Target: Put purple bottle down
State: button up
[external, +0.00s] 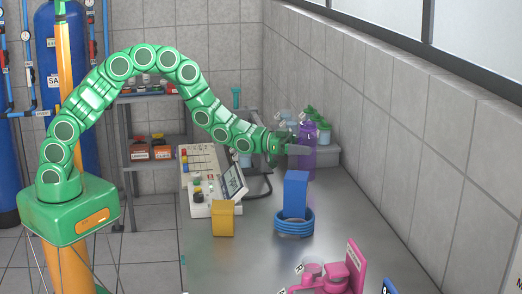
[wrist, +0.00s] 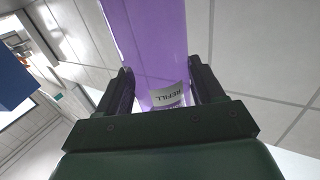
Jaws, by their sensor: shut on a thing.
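The purple bottle (external: 307,137) is at the far end of the metal bench, near the tiled wall, and looks upright. My gripper (external: 296,149) reaches it from the left and is shut on its body. In the wrist view the purple bottle (wrist: 150,40) is between the two dark fingers of my gripper (wrist: 160,78), with a white "REFILL" label (wrist: 167,95) facing the camera. The bottle's base is near the bench top; I cannot tell whether it touches.
A blue block (external: 295,193) in blue rings (external: 294,222) stands in front. A yellow block (external: 223,218), a control panel (external: 199,189) and pink equipment (external: 330,277) are also on the bench (external: 262,255).

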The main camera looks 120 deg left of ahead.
aim_at(306, 156)
jog(key=shift+w+a+f, duration=0.1)
jog(key=shift+w+f, duration=0.1)
jog(key=shift+f, duration=1.5)
jog(key=shift+f, duration=0.15)
jog(key=o, duration=1.1)
jog(key=shift+v, duration=3.75)
